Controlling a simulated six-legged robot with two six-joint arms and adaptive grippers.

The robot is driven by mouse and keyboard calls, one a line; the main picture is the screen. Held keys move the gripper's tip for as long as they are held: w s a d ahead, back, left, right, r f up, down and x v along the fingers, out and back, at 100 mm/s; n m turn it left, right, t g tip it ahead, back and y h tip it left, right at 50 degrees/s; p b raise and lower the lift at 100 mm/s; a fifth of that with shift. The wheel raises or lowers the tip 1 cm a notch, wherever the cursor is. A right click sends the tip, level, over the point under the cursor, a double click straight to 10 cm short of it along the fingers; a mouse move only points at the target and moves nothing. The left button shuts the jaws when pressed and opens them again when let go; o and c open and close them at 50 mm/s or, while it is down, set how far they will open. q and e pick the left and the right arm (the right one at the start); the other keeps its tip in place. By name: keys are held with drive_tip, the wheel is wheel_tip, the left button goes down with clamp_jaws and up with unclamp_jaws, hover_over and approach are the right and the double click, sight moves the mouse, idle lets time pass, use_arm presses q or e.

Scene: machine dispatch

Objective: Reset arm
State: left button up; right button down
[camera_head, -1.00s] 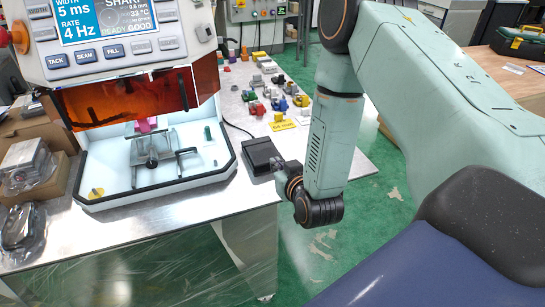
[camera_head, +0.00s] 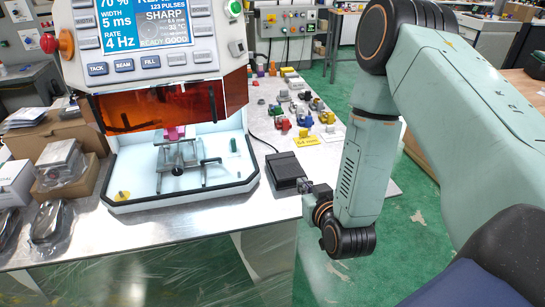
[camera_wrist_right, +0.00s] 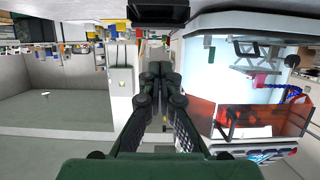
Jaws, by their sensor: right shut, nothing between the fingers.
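My right arm comes in from the right in the head view, with its forearm hanging down at the front right corner of the metal bench. My right gripper (camera_head: 308,187) is small and partly hidden by the wrist there, beside the black pedal box (camera_head: 285,170). In the wrist view the fingers of my right gripper (camera_wrist_right: 160,72) lie close together, with nothing between them. My left arm and gripper do not show.
A machine with a screen panel (camera_head: 150,40), an orange shield (camera_head: 155,108) and a white open tray (camera_head: 125,194) stands on the metal bench (camera_head: 225,213). Small coloured parts lie behind the pedal. Boxes (camera_head: 75,140) and wrapped items stand left. Green floor (camera_head: 405,235) is open on the right.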

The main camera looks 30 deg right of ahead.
drive_tip(key=shift+w+f, duration=0.1)
drive_tip(key=shift+f, duration=0.05)
drive_tip(key=s+a+f+g+y+b, duration=0.1)
drive_tip(key=s+a+f+g+b, duration=0.1)
drive_tip(key=s+f, duration=0.5)
drive_tip(key=s+a+f+n+g+y+b, duration=0.1)
drive_tip(key=s+a+f+g, duration=0.3)
drive_tip(key=s, duration=0.9)
drive_tip(key=s+a+f+n+g+y+b, duration=0.1)
drive_tip(key=s+a+f+g+b, duration=0.2)
drive_tip(key=s+f+g, duration=0.4)
wheel_tip(320, 180, down, 4)
drive_tip(key=s+a, duration=0.1)
drive_tip(key=s, duration=0.2)
drive_tip(key=shift+r+g, duration=0.2)
drive_tip(key=shift+g, duration=0.2)
